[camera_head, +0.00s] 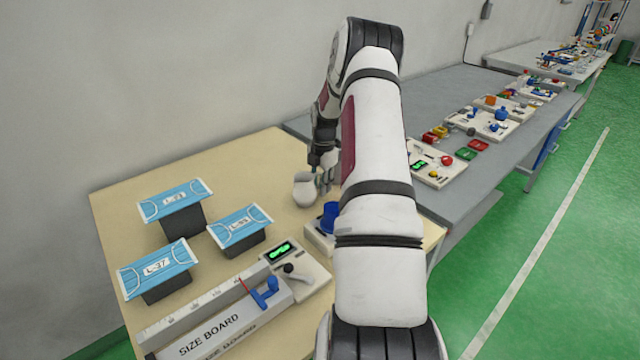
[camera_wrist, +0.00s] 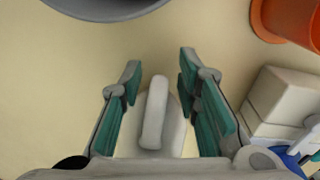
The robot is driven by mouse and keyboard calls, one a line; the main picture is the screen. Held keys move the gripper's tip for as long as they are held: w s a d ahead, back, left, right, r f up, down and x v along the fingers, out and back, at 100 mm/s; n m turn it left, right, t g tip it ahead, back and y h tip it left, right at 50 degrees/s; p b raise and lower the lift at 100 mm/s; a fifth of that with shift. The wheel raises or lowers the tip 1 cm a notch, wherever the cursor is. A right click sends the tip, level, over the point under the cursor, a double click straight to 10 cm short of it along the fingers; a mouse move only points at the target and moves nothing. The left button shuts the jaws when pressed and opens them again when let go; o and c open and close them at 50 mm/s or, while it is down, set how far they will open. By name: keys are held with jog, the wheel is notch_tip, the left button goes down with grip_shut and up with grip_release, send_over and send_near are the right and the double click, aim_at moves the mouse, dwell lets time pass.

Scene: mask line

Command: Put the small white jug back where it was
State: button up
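The small white jug (camera_head: 305,190) appears as a pale rounded vessel on the beige table, at the left side of my gripper (camera_head: 324,178). In the wrist view, my gripper (camera_wrist: 160,64) has its two teal-padded fingers spread apart. A white piece with a rounded upright bar (camera_wrist: 154,112), which looks like a jug's handle and body, lies between them. Bare gaps show on both sides of it, so the fingers do not appear closed on it. Its lower part is hidden by the gripper's base.
A grey round rim (camera_wrist: 105,8) and an orange cup (camera_wrist: 290,22) lie ahead in the wrist view, with a white block (camera_wrist: 285,98) at right. A blue cup (camera_head: 329,216) stands nearby. Mask stands (camera_head: 240,228) and the size board (camera_head: 222,325) occupy the left and front.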

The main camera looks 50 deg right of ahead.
jog(key=shift+r, duration=0.1)
notch_tip(320, 180, up, 12)
jog(key=w+a+r+m+h, duration=0.1)
jog(key=a+r+m, duration=0.2)
jog(key=a+r, duration=0.65)
jog(key=a+r+m+h, duration=0.15)
jog(key=a+r, duration=0.45)
jog(key=a, duration=0.6)
jog(key=s+a+r+m+t, duration=0.1)
jog(key=s+a+r+m, duration=0.3)
jog(key=a, duration=0.5)
jog(key=s+a+r+m+t, duration=0.25)
jog(key=s+a, duration=0.25)
jog(key=a, duration=0.3)
jog(key=s+a+f+m+y, duration=0.2)
jog(key=s+a+m, duration=0.3)
jog(key=s+a, duration=0.3)
jog(key=s+f, duration=0.1)
jog(key=s, duration=0.2)
jog(key=shift+s+a+m+t, duration=0.3)
jog(key=shift+s+m+t, duration=0.05)
jog(key=shift+s+m, duration=0.05)
jog(key=shift+y, duration=0.25)
